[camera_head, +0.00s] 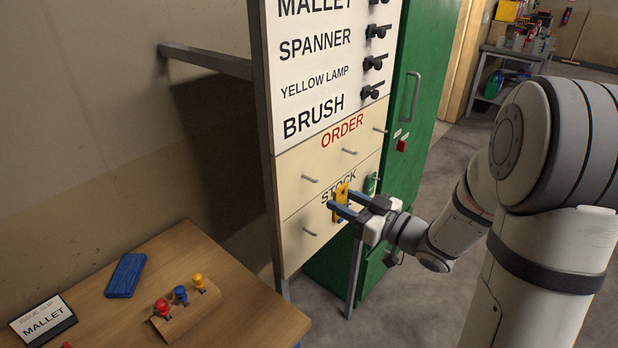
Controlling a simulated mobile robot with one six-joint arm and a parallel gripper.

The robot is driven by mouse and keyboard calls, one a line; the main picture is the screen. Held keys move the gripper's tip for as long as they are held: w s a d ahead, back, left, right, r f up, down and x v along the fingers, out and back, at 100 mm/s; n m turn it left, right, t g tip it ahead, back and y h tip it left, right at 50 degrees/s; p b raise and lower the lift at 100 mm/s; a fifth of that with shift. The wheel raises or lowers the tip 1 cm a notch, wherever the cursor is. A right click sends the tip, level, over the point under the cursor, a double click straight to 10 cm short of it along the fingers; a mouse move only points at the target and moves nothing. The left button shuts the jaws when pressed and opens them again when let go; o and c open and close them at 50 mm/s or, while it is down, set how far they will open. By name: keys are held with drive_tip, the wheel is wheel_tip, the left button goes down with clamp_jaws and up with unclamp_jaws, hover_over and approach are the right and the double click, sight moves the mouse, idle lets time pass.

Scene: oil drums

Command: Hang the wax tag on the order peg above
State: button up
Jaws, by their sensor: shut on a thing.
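A yellow-orange tag (341,191) is at the STOCK row of the cream board (292,208); its lettering is too small to read. My gripper (342,202) is shut on this tag, with its dark fingers reaching in from the right. I cannot tell whether the tag is still on its stock peg, since the fingers cover that spot. The ORDER row above has three bare pegs: a left peg (310,179), a middle peg (349,151) and a right peg (380,129). The middle peg is above the held tag.
A green tag (373,183) hangs close to the right of my gripper. A bare stock peg (309,231) is at left. Above is a white list (315,75) with black knobs. A green cabinet (424,90) stands behind; a wooden table (240,318) with small items is lower left.

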sight(303, 182)
drive_tip(key=shift+b+x, duration=0.3)
drive_tip(key=shift+x, duration=1.65)
drive_tip(key=shift+w+a, duration=0.4)
drive_tip(key=shift+a, duration=0.15)
drive_tip(key=shift+f+b+x, duration=0.15)
drive_tip(key=shift+b+x, duration=0.25)
drive_tip(key=shift+x, duration=0.45)
drive_tip(key=shift+f+b+x, duration=0.15)
drive_tip(key=shift+b+x, duration=0.25)
drive_tip(key=shift+x, duration=0.45)
idle(0.6)
idle(0.5)
drive_tip(key=o, duration=1)
drive_tip(key=shift+o, duration=0.2)
drive_tip(key=shift+d, duration=0.1)
